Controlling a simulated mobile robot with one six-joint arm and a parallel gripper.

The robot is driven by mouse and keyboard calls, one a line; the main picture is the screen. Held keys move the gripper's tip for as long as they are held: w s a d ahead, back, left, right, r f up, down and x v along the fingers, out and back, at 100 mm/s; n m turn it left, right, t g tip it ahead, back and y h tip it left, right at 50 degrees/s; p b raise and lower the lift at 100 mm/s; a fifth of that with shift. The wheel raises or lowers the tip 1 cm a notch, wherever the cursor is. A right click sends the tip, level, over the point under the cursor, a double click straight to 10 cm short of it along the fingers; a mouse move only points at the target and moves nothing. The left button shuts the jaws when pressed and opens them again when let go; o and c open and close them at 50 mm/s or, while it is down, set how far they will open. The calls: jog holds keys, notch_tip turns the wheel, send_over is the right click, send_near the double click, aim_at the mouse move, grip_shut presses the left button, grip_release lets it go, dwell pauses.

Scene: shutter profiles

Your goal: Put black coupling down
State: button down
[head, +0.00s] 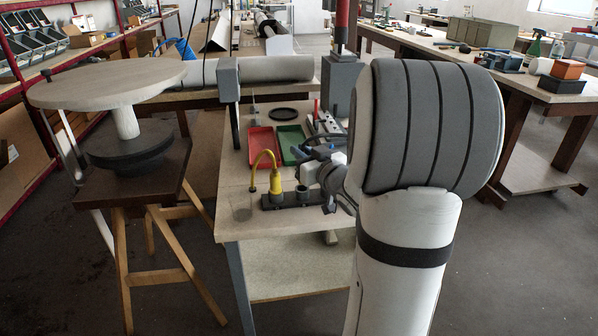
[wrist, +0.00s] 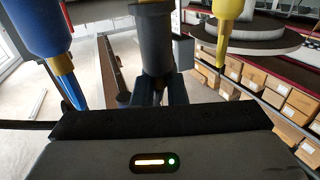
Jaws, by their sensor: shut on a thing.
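The black coupling (wrist: 155,45) is a dark grey cylinder at the top middle of the wrist view. My gripper's fingers (wrist: 160,88) are shut on it. In the head view my gripper (head: 328,192) is low over the near end of the workbench (head: 238,175), at the right of a black rack (head: 284,204). A dark cylinder (head: 302,194) shows at the rack by my fingers; I cannot tell whether it touches the rack. A yellow tool (head: 275,182) stands at the rack's left part and also shows at the right of the wrist view (wrist: 226,22).
A blue tool (wrist: 38,28) is at the left of the wrist view. Red (head: 261,147) and green (head: 291,143) trays lie farther back on the bench. A round turntable (head: 105,84) stands to the left. The bench's near left corner is mostly clear.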

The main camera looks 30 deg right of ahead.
jog(key=shift+f+b, duration=0.4)
jog(key=shift+f, duration=1.4)
jog(key=shift+f, duration=0.1)
jog(key=c, duration=1.5)
grip_release()
jog(key=shift+o, duration=0.2)
